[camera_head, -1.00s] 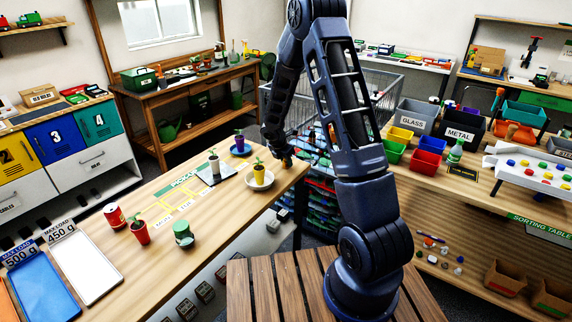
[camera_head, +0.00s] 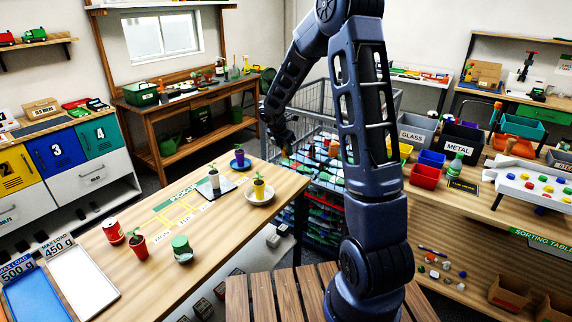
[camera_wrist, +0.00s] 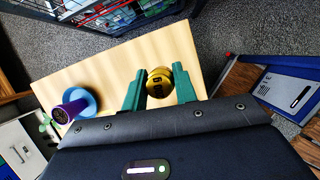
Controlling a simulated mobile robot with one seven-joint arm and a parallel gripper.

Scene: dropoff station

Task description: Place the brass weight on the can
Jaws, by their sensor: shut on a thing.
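The brass weight (camera_wrist: 159,82) is between the green fingers of my gripper (camera_wrist: 158,86) in the wrist view, and they are shut on it. In the head view my gripper (camera_head: 286,152) is above the far right end of the wooden table (camera_head: 215,228); the weight is too small to make out there. A red can (camera_head: 113,231) stands upright at the left part of the same table, well away from my gripper. The can does not show in the wrist view.
A yellow pot on a white saucer (camera_head: 260,196), a white pot (camera_head: 214,181) and a purple pot (camera_head: 239,160) stand nearer my gripper. White (camera_head: 83,279) and blue (camera_head: 38,300) trays lie front left.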

